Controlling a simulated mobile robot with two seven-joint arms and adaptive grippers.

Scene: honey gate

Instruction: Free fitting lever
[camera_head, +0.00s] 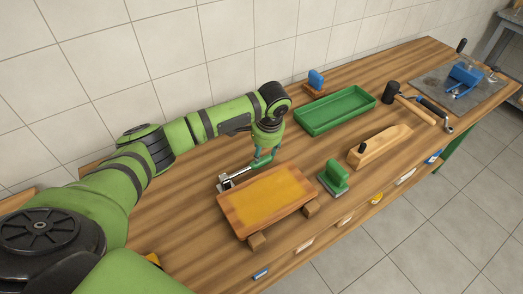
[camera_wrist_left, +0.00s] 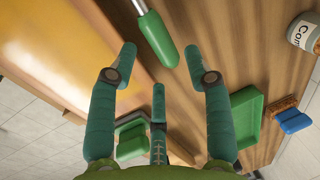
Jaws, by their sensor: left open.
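The fitting lever shows in the left wrist view as a green handle (camera_wrist_left: 157,38) on a metal rod that runs out of the top of the picture. In the head view a metal fitting (camera_head: 228,180) sits at the far left corner of a wooden board with an amber top (camera_head: 267,200). My left gripper (camera_head: 261,160) is just above and beside that corner. In the left wrist view its fingers (camera_wrist_left: 160,68) are spread and empty, with the handle's rounded end beyond the gap between them. I cannot see any contact with it. My right gripper is not in view.
The board rests on wooden blocks (camera_head: 257,241). A green-handled block (camera_head: 333,178) stands right of it. Behind are a green tray (camera_head: 335,110) and a blue-handled brush (camera_head: 315,82). A wooden plane (camera_head: 380,146) and mallet (camera_head: 390,92) lie right. A can (camera_wrist_left: 303,32) shows in the wrist view.

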